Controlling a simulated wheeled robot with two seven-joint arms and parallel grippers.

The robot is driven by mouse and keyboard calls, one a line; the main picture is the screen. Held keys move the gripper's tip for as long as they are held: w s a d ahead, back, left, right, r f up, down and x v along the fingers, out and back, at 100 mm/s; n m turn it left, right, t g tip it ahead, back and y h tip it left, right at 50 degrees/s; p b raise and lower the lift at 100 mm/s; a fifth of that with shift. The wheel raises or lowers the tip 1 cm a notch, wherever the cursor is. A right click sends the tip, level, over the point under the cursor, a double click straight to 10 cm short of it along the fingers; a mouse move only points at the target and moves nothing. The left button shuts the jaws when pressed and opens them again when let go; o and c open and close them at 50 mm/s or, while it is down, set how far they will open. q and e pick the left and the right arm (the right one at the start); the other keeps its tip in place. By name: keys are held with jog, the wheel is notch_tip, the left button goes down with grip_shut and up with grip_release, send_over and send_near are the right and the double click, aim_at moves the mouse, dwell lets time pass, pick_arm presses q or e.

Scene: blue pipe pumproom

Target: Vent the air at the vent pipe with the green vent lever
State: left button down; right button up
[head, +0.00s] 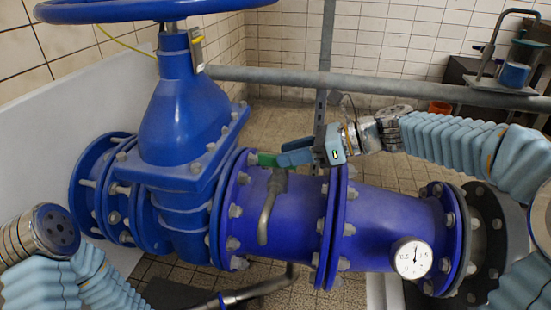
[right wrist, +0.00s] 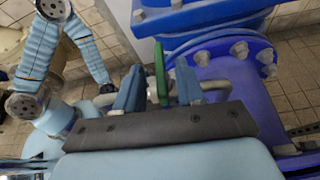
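The green vent lever (head: 267,159) sits on top of the vent pipe (head: 270,205), a thin grey pipe that bends down in front of the blue main pipe. My right gripper (head: 290,155) reaches in from the right at the lever's height. In the right wrist view the green lever (right wrist: 160,72) stands between the two blue fingers of the open gripper (right wrist: 158,88), nearer the right finger. Gaps show on both sides, so the fingers are not closed on it. The fingers partly hide the lever's base and the vent pipe.
A large blue valve (head: 180,110) with a blue handwheel (head: 150,8) stands left of the vent pipe. A white gauge (head: 412,258) sits on the blue pipe at the right. A grey horizontal rail (head: 390,88) runs behind my right arm. Several flange bolts stick out nearby.

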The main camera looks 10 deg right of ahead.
jog(key=shift+x, duration=1.95)
grip_shut()
